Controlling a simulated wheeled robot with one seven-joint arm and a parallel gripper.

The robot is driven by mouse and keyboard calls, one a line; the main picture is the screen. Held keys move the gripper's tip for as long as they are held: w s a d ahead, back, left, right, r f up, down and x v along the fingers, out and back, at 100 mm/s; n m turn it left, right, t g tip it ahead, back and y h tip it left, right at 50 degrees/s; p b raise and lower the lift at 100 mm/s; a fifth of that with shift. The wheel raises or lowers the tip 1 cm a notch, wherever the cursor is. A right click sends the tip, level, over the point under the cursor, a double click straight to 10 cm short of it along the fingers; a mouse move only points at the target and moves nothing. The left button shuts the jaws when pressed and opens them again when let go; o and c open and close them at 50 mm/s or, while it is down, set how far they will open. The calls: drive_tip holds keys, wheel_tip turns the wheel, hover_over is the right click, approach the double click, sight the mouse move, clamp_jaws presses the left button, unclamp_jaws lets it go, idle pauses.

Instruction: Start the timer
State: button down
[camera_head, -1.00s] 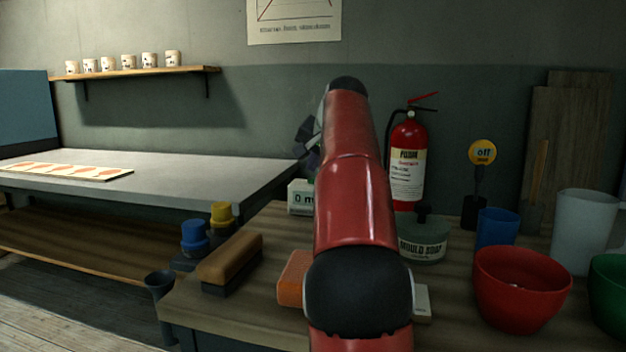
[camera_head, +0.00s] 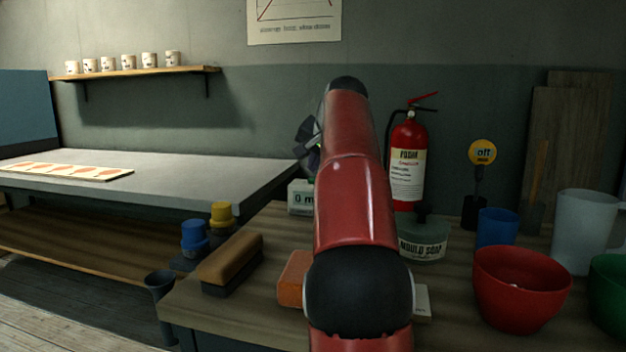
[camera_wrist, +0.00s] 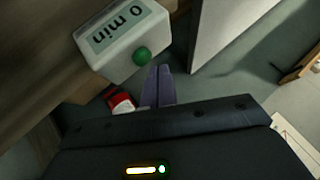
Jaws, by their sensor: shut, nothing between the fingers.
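The timer (camera_wrist: 113,48) is a white box with a display reading "0 min" and a round green button (camera_wrist: 142,55) on its side. In the head view the timer (camera_head: 300,197) stands at the back left of the wooden bench, partly hidden by my red arm. My gripper (camera_wrist: 158,72) is shut and empty. In the wrist view its fingertips are just below and right of the green button; I cannot tell whether they touch it. In the head view my gripper (camera_head: 309,150) is mostly hidden behind my arm, above the timer.
A brush (camera_head: 232,260), an orange block (camera_head: 293,280), a mould soap jar (camera_head: 423,240) and a red bowl (camera_head: 520,290) crowd the bench (camera_head: 450,325). A grey table (camera_head: 200,180) is at left.

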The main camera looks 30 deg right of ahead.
drive_tip(key=shift+f, duration=0.1)
drive_tip(key=shift+f, duration=0.3)
drive_tip(key=shift+f+b, duration=0.45)
drive_tip(key=shift+f, duration=0.05)
idle(0.7)
drive_tip(key=shift+r, duration=0.1)
drive_tip(key=shift+r+p, duration=0.85)
drive_tip(key=shift+p, duration=0.2)
wheel_tip(320, 180, up, 3)
drive_tip(key=p, duration=0.2)
drive_tip(key=shift+f+p, duration=0.15)
drive_tip(key=shift+p, duration=0.2)
drive_tip(key=shift+r, duration=1.1)
